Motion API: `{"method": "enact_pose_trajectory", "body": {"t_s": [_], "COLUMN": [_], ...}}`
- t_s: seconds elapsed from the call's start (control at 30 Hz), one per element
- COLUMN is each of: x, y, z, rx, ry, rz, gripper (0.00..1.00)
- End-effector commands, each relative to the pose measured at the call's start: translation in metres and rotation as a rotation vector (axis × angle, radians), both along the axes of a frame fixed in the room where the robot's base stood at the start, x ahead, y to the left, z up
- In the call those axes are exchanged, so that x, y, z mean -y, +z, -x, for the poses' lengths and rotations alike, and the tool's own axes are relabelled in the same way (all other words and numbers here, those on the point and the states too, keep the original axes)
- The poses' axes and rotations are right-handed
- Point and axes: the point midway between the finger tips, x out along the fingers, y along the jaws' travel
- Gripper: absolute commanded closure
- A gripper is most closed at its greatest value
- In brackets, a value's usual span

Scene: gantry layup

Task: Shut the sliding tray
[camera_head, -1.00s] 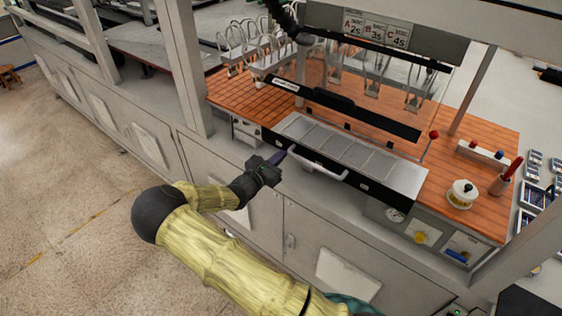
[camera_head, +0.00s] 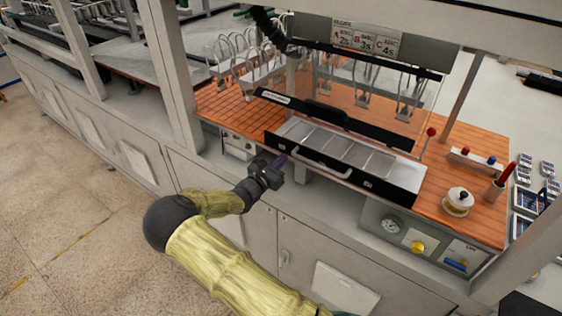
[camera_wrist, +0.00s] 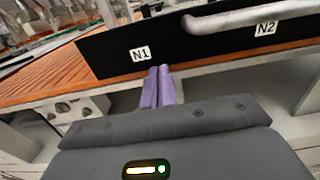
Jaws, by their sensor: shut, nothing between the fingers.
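The sliding tray (camera_head: 350,152) is partly pulled out of the bench, with its grey compartments showing. Its black front panel (camera_wrist: 185,48) carries the labels N1 and N2 and a pale bar handle (camera_head: 322,167). My gripper (camera_head: 283,158) is at the left part of this front, left of the handle. In the wrist view, its purple fingers (camera_wrist: 159,72) are together and empty, their tips at the panel's lower edge just right of the N1 label. They touch the panel or nearly so; I cannot tell which.
A black-edged clear guard (camera_head: 335,122) stands over the tray's back. The orange bench top (camera_head: 225,108) holds wire racks (camera_head: 245,65) at left and a white lidded pot (camera_head: 458,201) at right. A gauge panel (camera_head: 405,232) is below the tray. Floor at left is clear.

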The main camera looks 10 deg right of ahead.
Motion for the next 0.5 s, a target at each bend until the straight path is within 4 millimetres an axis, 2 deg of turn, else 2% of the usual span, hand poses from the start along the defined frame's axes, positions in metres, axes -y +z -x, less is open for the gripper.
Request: {"method": "enact_pose_trajectory", "body": {"t_s": [0.27,0.5], "x": [-0.023,-0.059], "y": [0.001,-0.005], "z": [0.015,0.048], "rx": [-0.001,0.001], "ry": [0.002,0.006], "rz": [0.001,-0.002], "gripper": [1.00,1.00]}}
